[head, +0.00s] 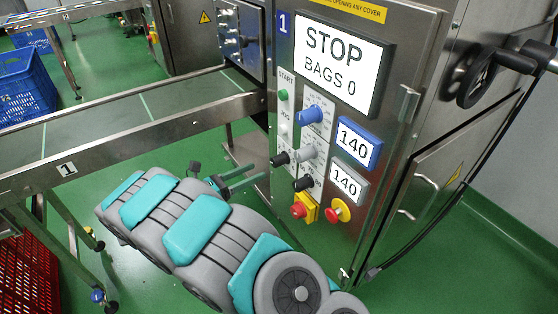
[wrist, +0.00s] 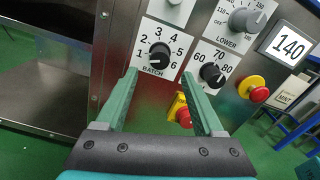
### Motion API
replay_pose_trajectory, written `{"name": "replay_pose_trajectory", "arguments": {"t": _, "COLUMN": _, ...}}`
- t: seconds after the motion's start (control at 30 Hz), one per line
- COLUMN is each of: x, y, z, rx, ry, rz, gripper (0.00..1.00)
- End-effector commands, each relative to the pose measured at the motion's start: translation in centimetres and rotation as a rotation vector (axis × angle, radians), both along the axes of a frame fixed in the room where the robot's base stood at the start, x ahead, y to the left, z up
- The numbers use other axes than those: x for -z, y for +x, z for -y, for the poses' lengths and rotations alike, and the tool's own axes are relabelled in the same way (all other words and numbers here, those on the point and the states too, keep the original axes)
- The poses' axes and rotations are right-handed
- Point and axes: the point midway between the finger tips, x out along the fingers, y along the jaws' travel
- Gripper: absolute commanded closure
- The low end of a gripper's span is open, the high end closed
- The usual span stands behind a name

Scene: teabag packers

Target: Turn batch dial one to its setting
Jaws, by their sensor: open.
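The batch dial (wrist: 160,53) is a black knob on a white plate marked BATCH, with numbers 1 to 6 around it. Which number its pointer meets is too small to tell surely. In the head view the dial (head: 280,159) is the black knob at the panel's lower left. My gripper (wrist: 159,74) is open, its two teal fingers spread below and to either side of the dial, with nothing between them. In the head view my gripper (head: 262,175) is just left of the panel, close to the dial and apparently short of it.
A second black knob (wrist: 211,75) marked 60 to 80 sits right of the right finger. A red stop button on yellow (wrist: 181,112) is close beside that finger. The grey LOWER dial (wrist: 245,20) is above. The screen (head: 338,64) reads STOP, BAGS 0. A conveyor (head: 120,140) runs left.

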Motion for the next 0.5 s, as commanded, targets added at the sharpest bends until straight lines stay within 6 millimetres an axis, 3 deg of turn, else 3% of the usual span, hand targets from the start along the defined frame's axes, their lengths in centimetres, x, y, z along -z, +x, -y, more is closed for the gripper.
{"name": "replay_pose_trajectory", "arguments": {"t": 0.5, "x": -0.1, "y": 3.6, "z": 5.3, "rx": 0.0, "ry": -0.003, "rz": 0.002, "gripper": 0.3}}
